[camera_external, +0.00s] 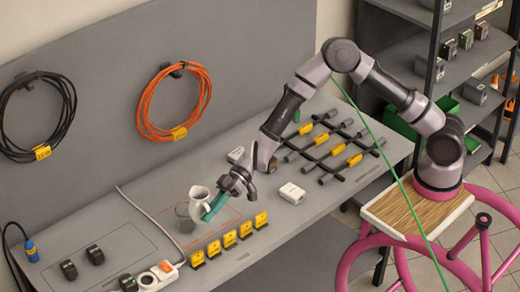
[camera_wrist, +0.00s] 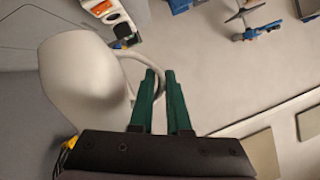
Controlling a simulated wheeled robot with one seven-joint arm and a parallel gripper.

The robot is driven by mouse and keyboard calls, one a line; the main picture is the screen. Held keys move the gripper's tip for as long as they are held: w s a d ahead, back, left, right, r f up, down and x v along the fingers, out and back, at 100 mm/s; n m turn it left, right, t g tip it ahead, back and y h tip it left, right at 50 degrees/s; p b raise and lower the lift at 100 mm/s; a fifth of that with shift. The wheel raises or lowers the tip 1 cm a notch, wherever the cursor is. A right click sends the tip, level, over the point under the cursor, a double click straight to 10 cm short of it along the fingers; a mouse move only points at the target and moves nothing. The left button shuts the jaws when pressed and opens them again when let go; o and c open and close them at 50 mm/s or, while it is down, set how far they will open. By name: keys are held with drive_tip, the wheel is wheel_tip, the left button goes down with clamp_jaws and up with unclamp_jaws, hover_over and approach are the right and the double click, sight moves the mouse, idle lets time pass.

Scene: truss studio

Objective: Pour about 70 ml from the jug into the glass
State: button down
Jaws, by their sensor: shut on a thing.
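The white jug (camera_external: 199,200) is at the left of the bench in the external view, and it fills the left side of the wrist view (camera_wrist: 85,80). My gripper (camera_external: 214,206) has green fingers, which also show in the wrist view (camera_wrist: 161,82). They are shut on the jug's handle, with the jug body to the left of them. A small dark, see-through glass (camera_external: 183,217) stands just left of the jug in the external view, partly overlapped by it. I cannot tell the liquid level in either, or whether the jug touches the glass.
A row of yellow tags (camera_external: 229,239) stands in front of the jug. A power strip (camera_external: 157,275) lies front left, and a white box (camera_external: 291,193) is to the right. A dark rack of bars (camera_external: 335,150) lies farther right. The orange cable coil (camera_external: 174,103) hangs on the wall panel.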

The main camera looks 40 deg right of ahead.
wheel_tip(320, 180, down, 8)
drive_tip(key=shift+s+a+r, duration=0.2)
drive_tip(key=shift+s+a, duration=0.05)
drive_tip(key=shift+s, duration=0.1)
idle(0.4)
